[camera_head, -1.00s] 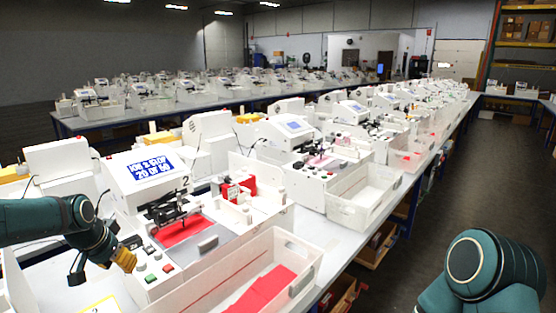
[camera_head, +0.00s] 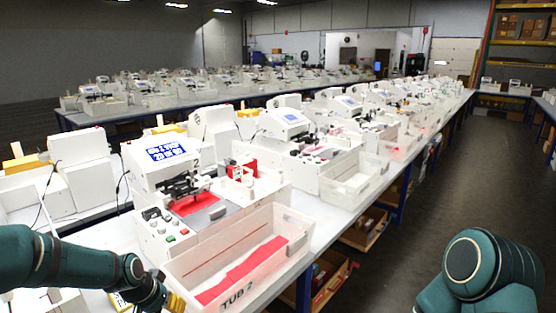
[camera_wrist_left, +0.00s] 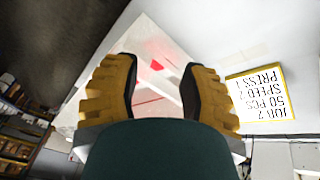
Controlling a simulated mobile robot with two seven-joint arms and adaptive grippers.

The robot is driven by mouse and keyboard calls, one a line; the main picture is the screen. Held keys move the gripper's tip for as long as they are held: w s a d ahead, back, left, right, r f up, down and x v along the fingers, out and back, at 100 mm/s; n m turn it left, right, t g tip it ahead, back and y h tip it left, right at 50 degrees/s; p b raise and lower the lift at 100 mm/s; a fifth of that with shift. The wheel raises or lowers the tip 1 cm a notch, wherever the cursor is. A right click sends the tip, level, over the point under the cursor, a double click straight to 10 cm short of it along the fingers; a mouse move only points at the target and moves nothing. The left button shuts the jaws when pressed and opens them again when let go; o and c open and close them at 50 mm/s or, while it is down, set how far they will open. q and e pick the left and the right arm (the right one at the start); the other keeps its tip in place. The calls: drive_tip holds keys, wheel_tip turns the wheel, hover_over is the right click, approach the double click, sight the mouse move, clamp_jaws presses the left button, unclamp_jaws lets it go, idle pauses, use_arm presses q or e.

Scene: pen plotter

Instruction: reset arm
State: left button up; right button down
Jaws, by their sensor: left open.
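My left arm comes in from the left in the head view. Its gripper (camera_head: 172,303) is low in the picture, in front of the near plotter (camera_head: 165,165) and by the left end of a white tub marked "TUB 2" (camera_head: 285,272). In the left wrist view the yellow-brown fingers (camera_wrist_left: 158,92) are apart with nothing between them. The tub (camera_wrist_left: 147,42) shows blurred beyond them. Red pieces (camera_head: 240,272) lie in the tub. My right arm shows only as a teal link at the lower right, and its gripper is out of view.
A yellow-edged sign (camera_wrist_left: 262,95) reading "JOB 2, 50 PCS, SPEED 2, PRESS 1" lies beside the left gripper. The long table holds more plotters and another white tub (camera_head: 352,182). Wooden trays (camera_head: 368,230) sit beneath. The floor aisle at the right is clear.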

use_arm(q)
drive_tip(key=s+d+f+n+g+h, duration=0.1)
drive_tip(key=s+d+f+n+g, duration=0.1)
drive_tip(key=s+d+f, duration=1.5)
drive_tip(key=s, duration=0.4)
drive_tip(key=shift+d+f+n, duration=0.25)
drive_tip(key=shift+d+n, duration=0.05)
drive_tip(key=shift+n, duration=0.1)
drive_tip(key=shift+w+h, duration=0.1)
drive_tip(key=shift+h, duration=0.2)
idle(5.2)
